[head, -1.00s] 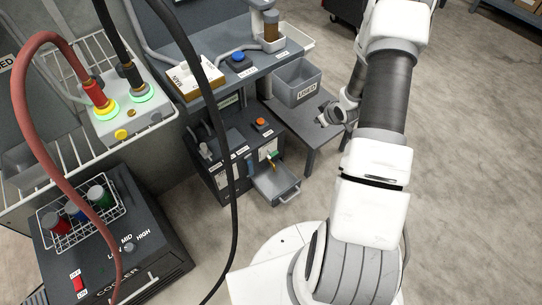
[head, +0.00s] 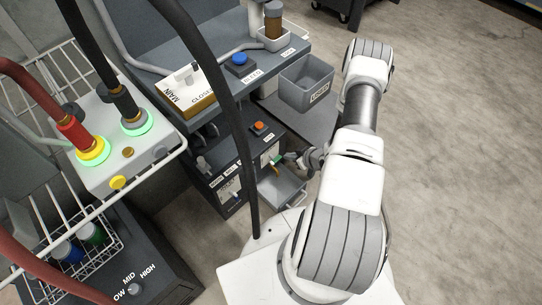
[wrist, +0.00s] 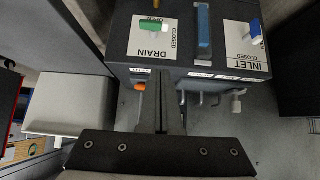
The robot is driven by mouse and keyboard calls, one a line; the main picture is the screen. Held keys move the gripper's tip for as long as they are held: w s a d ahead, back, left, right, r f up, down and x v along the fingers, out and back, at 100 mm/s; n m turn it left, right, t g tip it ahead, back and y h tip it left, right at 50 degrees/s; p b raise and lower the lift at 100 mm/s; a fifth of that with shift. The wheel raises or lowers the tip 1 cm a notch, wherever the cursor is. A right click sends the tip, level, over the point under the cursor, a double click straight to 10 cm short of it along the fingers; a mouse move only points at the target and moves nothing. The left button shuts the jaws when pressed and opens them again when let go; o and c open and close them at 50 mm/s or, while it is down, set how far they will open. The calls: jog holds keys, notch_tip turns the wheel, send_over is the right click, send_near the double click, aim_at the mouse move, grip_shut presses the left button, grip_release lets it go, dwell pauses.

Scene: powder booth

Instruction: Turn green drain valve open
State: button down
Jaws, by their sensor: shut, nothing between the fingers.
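The green drain valve handle (wrist: 154,26) is on the dark box's panel, on a white plate marked DRAIN. In the wrist view it lies sideways across the plate, just below the OPEN mark and left of the CLOSED mark. I cannot tell which end is its pivot. In the head view the green handle (head: 276,160) shows as a small patch just left of my gripper (head: 290,157). In the wrist view my gripper (wrist: 160,80) is shut and empty, its fingers below the DRAIN plate and apart from the handle in the picture.
A blue valve handle (wrist: 255,31) on the INLET plate and a blue upright strip (wrist: 203,26) are right of the drain plate. An open grey tray (head: 283,186) is below the panel. A grey bin (head: 305,84) stands behind.

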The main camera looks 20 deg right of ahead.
jog(key=b, duration=0.4)
send_over(274, 158)
jog(key=s, duration=0.3)
notch_tip(274, 158, down, 7)
jog(key=shift+w+a+f+b, duration=0.15)
jog(key=shift+f+b, duration=0.2)
jog(key=shift+f, duration=0.7)
jog(key=shift+s+a+f+b, duration=0.1)
jog(key=shift+f+b, duration=0.25)
jog(key=shift+f, duration=0.65)
